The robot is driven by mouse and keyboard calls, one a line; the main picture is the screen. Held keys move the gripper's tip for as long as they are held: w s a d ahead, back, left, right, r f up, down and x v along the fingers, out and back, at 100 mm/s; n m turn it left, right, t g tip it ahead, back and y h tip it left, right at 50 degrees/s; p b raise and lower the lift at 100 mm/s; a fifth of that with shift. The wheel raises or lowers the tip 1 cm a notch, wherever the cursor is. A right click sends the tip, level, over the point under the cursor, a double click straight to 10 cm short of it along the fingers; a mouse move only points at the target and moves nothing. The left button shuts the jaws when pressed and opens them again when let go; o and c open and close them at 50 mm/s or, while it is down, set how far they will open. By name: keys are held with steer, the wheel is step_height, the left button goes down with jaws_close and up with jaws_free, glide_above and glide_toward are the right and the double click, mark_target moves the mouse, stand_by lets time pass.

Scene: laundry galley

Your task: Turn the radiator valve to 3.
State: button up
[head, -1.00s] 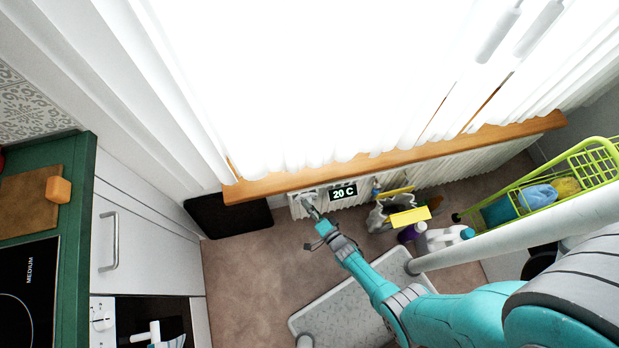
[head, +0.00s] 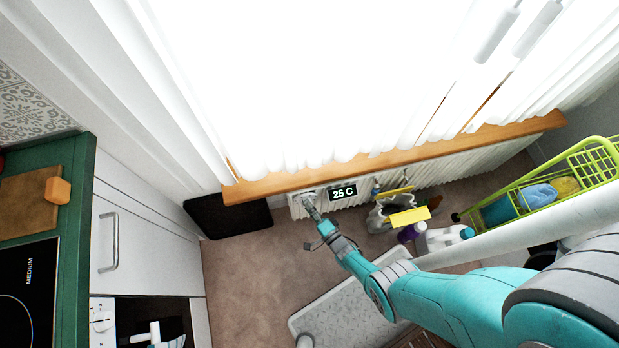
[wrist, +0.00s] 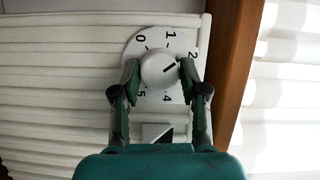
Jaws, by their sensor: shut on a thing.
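The radiator valve is a round white knob (wrist: 157,66) on a pale dial plate (wrist: 150,38) printed with black numbers. I can read 0, 1, 2, 4 and 5; the 3 is hidden behind my right finger. The knob's short black mark slants up and right, roughly toward the 2. My gripper (wrist: 158,74) is shut on the knob, with one finger on each side. In the head view my gripper (head: 311,209) reaches the left end of the radiator (head: 443,174).
A wooden sill (head: 400,159) runs just above the radiator. A bag of cleaning things with a yellow item (head: 409,216) and bottles (head: 440,239) stand right of the arm. A lime-green rack (head: 590,165) is at far right.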

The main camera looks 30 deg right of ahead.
steer(key=shift+d, duration=0.1)
steer(key=o, duration=1.1)
steer(key=shift+s+d+r, duration=0.1)
steer(key=shift+s+d, duration=0.05)
steer(key=shift+s, duration=1.85)
steer(key=shift+s+d+r, duration=0.1)
steer(key=shift+s+d, duration=0.05)
steer(key=shift+s, duration=1.85)
steer(key=shift+s+d, duration=0.15)
steer(key=shift+s, duration=1.85)
